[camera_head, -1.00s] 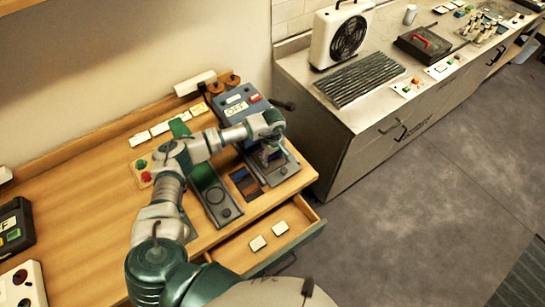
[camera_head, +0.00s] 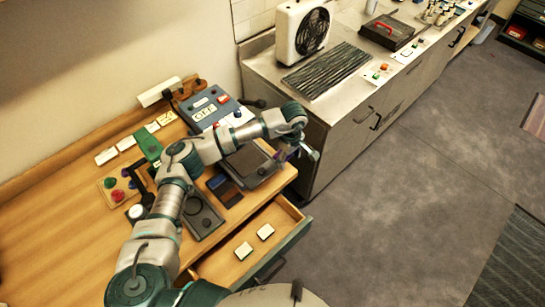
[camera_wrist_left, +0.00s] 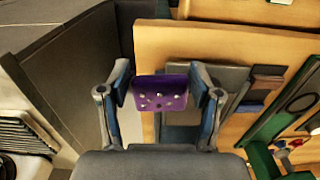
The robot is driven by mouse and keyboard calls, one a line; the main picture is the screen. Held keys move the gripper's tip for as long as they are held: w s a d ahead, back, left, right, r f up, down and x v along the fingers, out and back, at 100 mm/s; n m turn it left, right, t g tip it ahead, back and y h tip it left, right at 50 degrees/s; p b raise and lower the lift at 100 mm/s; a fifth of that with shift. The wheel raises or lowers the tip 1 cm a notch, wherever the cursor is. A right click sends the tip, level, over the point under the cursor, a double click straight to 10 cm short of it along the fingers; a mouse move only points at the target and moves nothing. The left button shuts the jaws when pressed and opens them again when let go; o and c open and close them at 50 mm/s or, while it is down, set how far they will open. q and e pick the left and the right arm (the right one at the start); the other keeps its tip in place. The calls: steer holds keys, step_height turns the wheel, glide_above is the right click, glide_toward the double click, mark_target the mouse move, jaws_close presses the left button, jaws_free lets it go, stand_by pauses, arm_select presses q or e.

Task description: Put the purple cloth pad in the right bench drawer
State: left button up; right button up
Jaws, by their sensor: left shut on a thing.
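The purple cloth pad (camera_wrist_left: 161,92), with small pale dots, is between the two fingers of my left gripper (camera_wrist_left: 160,88) in the left wrist view. The gripper is shut on it. In the head view my left gripper (camera_head: 297,152) hangs at the bench's right end, beyond the dark grey plate, and only a little purple shows beside it. The right bench drawer (camera_head: 222,262) is pulled open below and nearer than the gripper. My right gripper is not in view.
On the wooden bench (camera_head: 60,225) stand a blue-grey switch box (camera_head: 217,108), a dark grey plate (camera_head: 250,165) and a green piece (camera_head: 147,146). A grey counter with a white fan (camera_head: 302,30) stands to the right. Floor is clear right of the drawer.

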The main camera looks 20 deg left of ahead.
arm_select(q)
steer(key=s+a+m, duration=0.2)
steer(key=a+m, duration=0.1)
steer(key=s+a+m, duration=0.2)
steer(key=m, duration=0.2)
steer(key=s+a+m, duration=0.3)
steer(key=m, duration=0.1)
steer(key=shift+a+r, duration=0.3)
steer(key=shift+r, duration=0.1)
steer(key=shift+s+a+m, duration=0.3)
steer(key=shift+a+m, duration=0.05)
steer(key=shift+m, duration=0.15)
steer(key=shift+d, duration=0.1)
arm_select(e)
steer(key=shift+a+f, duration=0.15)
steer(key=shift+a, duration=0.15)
arm_select(q)
steer(key=shift+d, duration=0.1)
